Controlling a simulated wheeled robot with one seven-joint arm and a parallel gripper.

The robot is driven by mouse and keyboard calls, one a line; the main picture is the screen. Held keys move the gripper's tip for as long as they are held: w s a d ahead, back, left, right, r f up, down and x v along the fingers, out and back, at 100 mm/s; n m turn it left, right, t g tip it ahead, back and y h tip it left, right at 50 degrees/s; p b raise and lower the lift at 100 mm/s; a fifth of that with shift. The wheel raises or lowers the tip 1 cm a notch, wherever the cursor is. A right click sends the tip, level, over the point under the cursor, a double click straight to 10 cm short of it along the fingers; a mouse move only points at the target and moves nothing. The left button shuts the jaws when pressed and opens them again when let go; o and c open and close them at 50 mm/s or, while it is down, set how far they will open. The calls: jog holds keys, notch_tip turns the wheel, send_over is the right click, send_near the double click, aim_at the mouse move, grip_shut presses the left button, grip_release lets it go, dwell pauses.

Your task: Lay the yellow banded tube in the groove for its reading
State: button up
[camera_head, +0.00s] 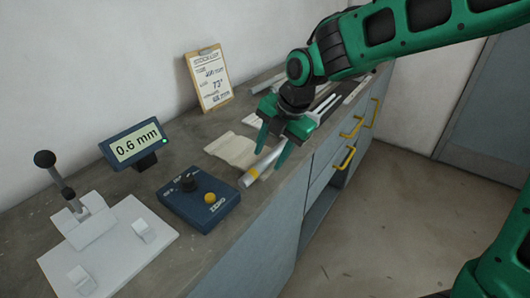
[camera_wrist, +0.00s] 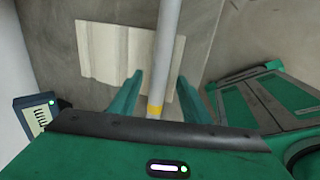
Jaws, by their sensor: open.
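The grey tube (camera_head: 264,164) with a yellow band (camera_head: 252,173) near its near end shows by the counter's front edge. In the wrist view the tube (camera_wrist: 167,45) runs down between my two fingers, its yellow band (camera_wrist: 155,110) near the lower end. My gripper (camera_head: 273,146) is open around it, with a gap on each side. A cream grooved block (camera_head: 230,149) is beside the tube; in the wrist view the tube crosses in front of the block's (camera_wrist: 105,50) right part. I cannot tell whether the tube rests on the block or above it.
A blue control box (camera_head: 187,207) with a knob and yellow button stands nearby. A white lever fixture (camera_head: 107,246) is at the left, a clipboard (camera_head: 209,79) against the wall. More rods (camera_head: 327,101) lie behind my gripper.

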jog(key=v, duration=1)
jog(key=shift+a, duration=0.35)
jog(key=shift+w, duration=0.15)
